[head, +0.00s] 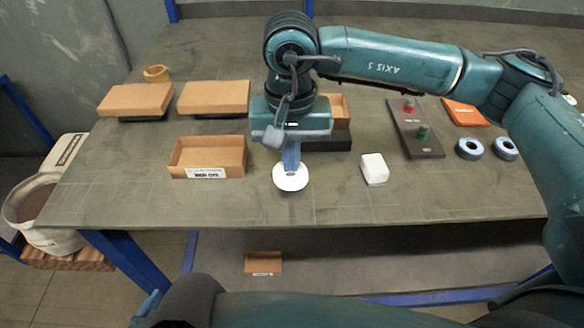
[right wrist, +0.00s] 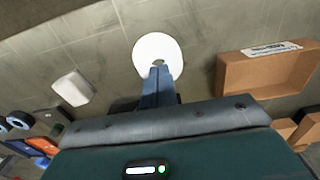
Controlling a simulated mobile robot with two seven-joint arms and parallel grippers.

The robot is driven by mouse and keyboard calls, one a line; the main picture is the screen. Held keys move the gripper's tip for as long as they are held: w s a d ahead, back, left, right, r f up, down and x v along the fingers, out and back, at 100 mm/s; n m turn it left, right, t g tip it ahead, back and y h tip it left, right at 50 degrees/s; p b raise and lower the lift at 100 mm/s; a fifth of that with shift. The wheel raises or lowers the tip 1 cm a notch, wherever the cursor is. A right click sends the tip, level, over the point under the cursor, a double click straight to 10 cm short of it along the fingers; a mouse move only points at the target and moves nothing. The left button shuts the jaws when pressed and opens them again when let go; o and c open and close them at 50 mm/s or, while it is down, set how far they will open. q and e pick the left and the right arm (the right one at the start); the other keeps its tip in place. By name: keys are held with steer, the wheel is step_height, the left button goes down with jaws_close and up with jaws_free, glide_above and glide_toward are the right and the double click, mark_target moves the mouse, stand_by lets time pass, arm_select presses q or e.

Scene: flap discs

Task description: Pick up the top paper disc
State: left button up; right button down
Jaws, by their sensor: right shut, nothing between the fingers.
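A white paper disc (head: 291,178) with a small centre hole shows under my right gripper (head: 290,170), near the front of the table. In the right wrist view the white disc (right wrist: 157,52) lies past the fingertips, and the right gripper (right wrist: 158,68) overlaps its near edge and centre. The blue fingers are shut together, with nothing seen between them. I cannot tell whether the fingertips touch the disc, nor whether other discs lie beneath it. My left gripper is not in clear view.
An open cardboard box (head: 208,142) with a label stands left of the disc; a white block (head: 374,169) lies to its right. Farther right are a dark panel with buttons (head: 418,150) and two blue rings (head: 469,149). The table's front edge (head: 330,222) is close.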

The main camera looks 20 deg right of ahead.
steer(key=shift+s, duration=0.1)
step_height(320, 180, up, 6)
steer(key=shift+f+p, duration=0.2)
steer(key=shift+p, duration=0.95)
steer(key=shift+r, duration=0.25)
steer(key=c, duration=2.1)
jaws_free()
